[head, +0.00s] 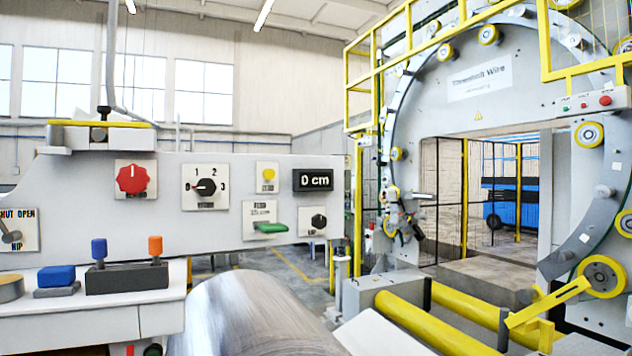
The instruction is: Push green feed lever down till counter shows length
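The green feed lever (272,227) sticks out roughly level from its white plate (261,209) on the grey control panel (225,240). Small print on that plate seems to show FEED and a length, too small to read surely. The black counter (313,180) is up and right of the lever and shows 0 cm. Neither of my grippers is in view, and nothing touches the lever.
The panel also holds a red knob (132,179), a 0-3 dial (205,187), a yellow button (268,174), a black knob (319,221) and a nip lever (11,236). The ring wrapper (400,110) stands right.

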